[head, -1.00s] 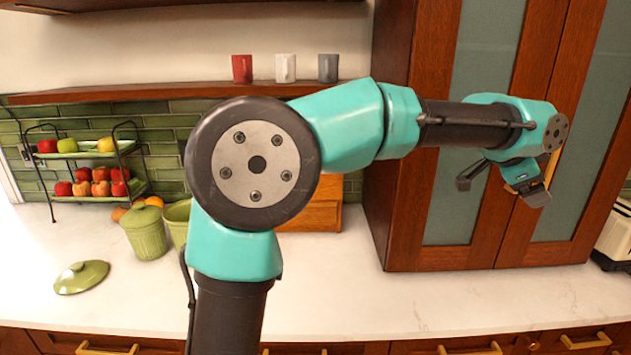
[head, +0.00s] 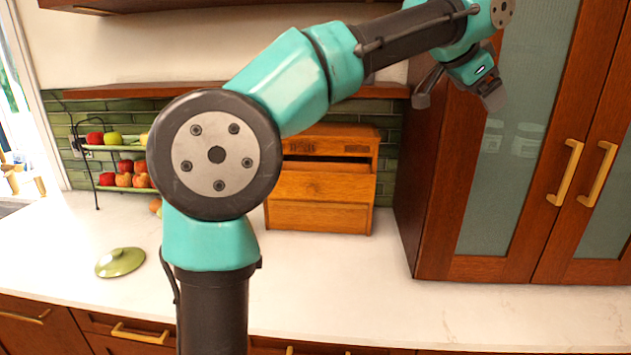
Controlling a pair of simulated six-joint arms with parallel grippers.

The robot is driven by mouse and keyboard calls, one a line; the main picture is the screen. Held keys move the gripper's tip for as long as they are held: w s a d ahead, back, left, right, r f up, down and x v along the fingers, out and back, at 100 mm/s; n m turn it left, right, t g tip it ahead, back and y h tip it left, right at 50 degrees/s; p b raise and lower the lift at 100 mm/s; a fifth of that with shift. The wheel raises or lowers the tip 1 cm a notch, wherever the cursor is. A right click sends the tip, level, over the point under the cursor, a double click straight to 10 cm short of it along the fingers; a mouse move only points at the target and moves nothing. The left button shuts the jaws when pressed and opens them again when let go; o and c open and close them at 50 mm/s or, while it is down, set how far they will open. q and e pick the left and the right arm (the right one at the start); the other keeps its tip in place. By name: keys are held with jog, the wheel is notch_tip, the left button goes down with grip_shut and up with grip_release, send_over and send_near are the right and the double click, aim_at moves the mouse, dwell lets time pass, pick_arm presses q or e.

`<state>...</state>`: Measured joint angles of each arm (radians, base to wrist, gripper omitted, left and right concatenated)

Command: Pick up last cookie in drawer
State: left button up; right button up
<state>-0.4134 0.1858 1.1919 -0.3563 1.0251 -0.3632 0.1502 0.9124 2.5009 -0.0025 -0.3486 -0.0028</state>
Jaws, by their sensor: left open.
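My left gripper (head: 458,99) is open and empty, high in front of the left edge of the tall cabinet, its two dark fingers spread apart. No cookie is visible. A wooden box with drawers (head: 322,217) stands on the counter against the tiled wall, left of and below the gripper. Its middle drawer (head: 322,184) looks pulled out a little, but I cannot see inside it. My arm covers the box's left side. My right gripper is not in view.
The tall cabinet (head: 427,190) with glass doors bounds the right side. The counter before the box is clear.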

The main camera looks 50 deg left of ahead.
pick_arm(q)
jog(key=s+a+f+n+g+y, duration=0.2)
jog(key=a+f+n, duration=0.3)
jog(key=a, duration=0.7)
jog(key=s+a+f+n+g+y, duration=0.2)
jog(key=a+f+n, duration=0.2)
jog(key=a, duration=0.9)
jog(key=s+a+f+n+g+y, duration=0.1)
jog(key=a+f+n+g+y, duration=0.1)
jog(key=a+f+n, duration=0.3)
jog(key=a+n, duration=0.4)
jog(key=a, duration=0.4)
jog(key=shift+s+f+n+g+y, duration=0.3)
jog(key=shift+s+f+g+y, duration=0.05)
jog(key=shift+s+g+y, duration=0.05)
jog(key=shift+a+f, duration=0.15)
jog(key=x, duration=1.2)
jog(key=shift+w, duration=0.1)
jog(key=x, duration=0.5)
jog(key=shift+w, duration=0.15)
